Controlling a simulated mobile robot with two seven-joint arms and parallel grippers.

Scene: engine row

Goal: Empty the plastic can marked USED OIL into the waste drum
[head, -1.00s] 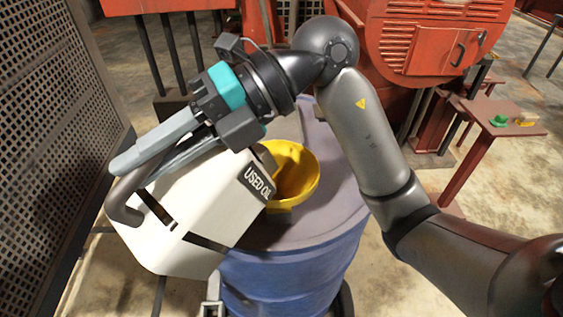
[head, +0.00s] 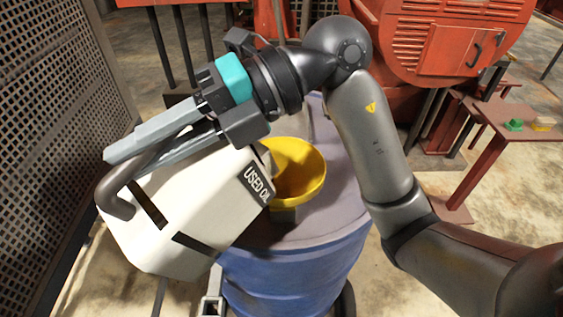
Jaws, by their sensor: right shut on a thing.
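The white plastic can (head: 200,215) with a dark USED OIL label is held tilted, its label end toward the yellow funnel (head: 303,172). The can's mouth is hidden behind the can and my gripper, so I cannot tell whether anything flows. My right gripper (head: 140,165) is shut on the can's dark handle (head: 121,203) at the can's left end. The funnel sits on top of the blue waste drum (head: 295,270), beside the can's label end. My left gripper does not show.
A perforated metal panel (head: 60,120) stands close on the left. Red machinery (head: 440,50) is behind the drum. A small red-brown table (head: 500,115) at the right carries a green item (head: 514,125) and a yellowish item. Bare floor lies right of the drum.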

